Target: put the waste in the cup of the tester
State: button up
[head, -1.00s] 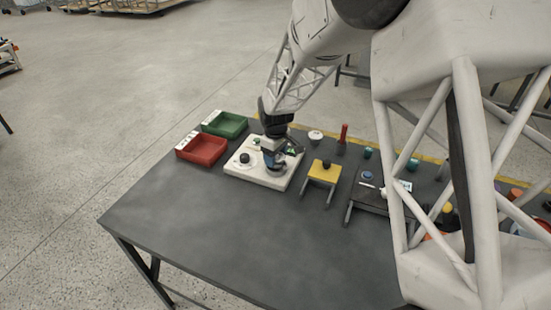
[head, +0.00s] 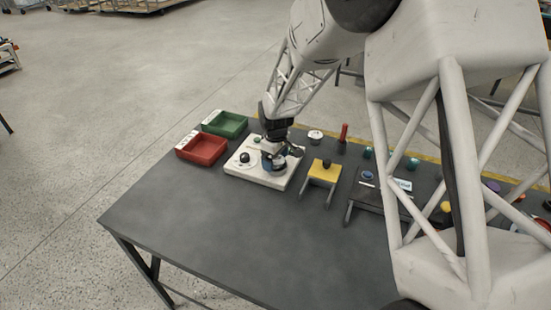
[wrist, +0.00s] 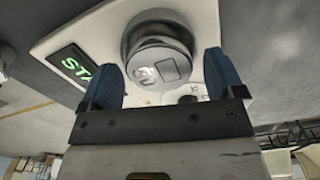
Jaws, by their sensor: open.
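The tester (head: 250,178) is a white plate on the dark table, left of the yellow stand. It has a black knob (head: 244,158) on its left part and a lit green display (wrist: 75,64), partly cut off, in the wrist view. My gripper (head: 272,166) is over the tester's right part. In the wrist view my gripper (wrist: 160,64) has its blue fingers apart, one on each side of a round grey, cup-like thing (wrist: 160,68) with a marked face. I cannot tell whether the fingers touch it, or whether it is the cup or the waste.
A red tray (head: 203,149) and a green tray (head: 226,124) stand at left. A yellow stand (head: 325,170) with a dark knob is close on the right. A white round pot (head: 315,136) and a red upright handle (head: 343,133) stand behind. The table's front left is clear.

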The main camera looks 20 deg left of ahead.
jog(key=shift+r, duration=0.1)
notch_tip(320, 180, up, 12)
dwell(0.8)
jog(key=shift+r, duration=0.1)
dwell(0.7)
